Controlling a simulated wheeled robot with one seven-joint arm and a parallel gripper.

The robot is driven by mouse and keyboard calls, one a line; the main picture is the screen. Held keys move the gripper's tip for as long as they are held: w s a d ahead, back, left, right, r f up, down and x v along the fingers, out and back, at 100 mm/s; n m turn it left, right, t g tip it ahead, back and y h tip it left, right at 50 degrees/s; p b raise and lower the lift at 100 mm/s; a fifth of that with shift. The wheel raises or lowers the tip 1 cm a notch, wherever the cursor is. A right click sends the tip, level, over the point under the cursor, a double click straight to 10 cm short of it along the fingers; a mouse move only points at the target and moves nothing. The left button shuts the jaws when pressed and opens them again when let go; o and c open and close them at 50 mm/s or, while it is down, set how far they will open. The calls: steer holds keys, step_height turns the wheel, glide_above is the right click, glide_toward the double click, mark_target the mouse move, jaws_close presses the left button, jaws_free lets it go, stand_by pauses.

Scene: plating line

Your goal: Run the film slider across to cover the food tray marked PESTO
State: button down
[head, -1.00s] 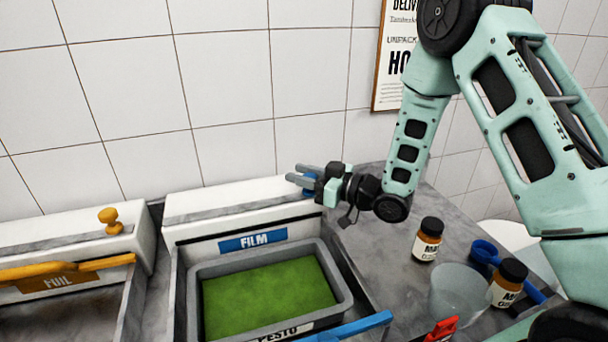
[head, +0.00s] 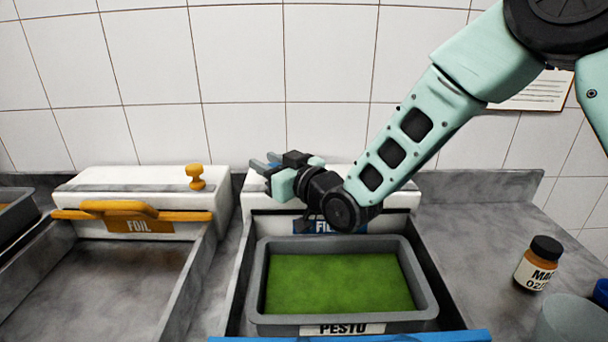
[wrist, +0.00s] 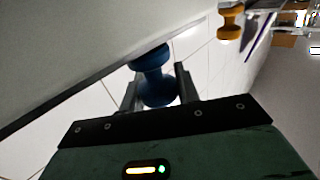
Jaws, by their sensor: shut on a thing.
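The food tray (head: 429,297) marked PESTO is grey with green contents (head: 338,284) and sits in front of the white film dispenser (head: 256,206), whose blue FILM label (head: 300,227) is partly hidden by my arm. My gripper (head: 266,163) is at the left end of the dispenser's top. In the wrist view, the blue slider knob (wrist: 154,62) is between the two fingers, which are shut on it. A blue bar (head: 400,337) lies along the tray's front side. I cannot tell whether clear film lies over the green contents.
To the left is a FOIL dispenser (head: 90,182) with an orange knob (head: 195,177) and an orange bar (head: 120,209). A jar (head: 537,265) and a clear container (head: 575,322) stand on the counter to the right. The tiled wall (head: 240,60) is close behind.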

steer(key=shift+a+b, duration=0.3)
steer(key=shift+a, duration=1.05)
steer(key=c, duration=1)
jaws_free()
steer(key=shift+c, duration=0.2)
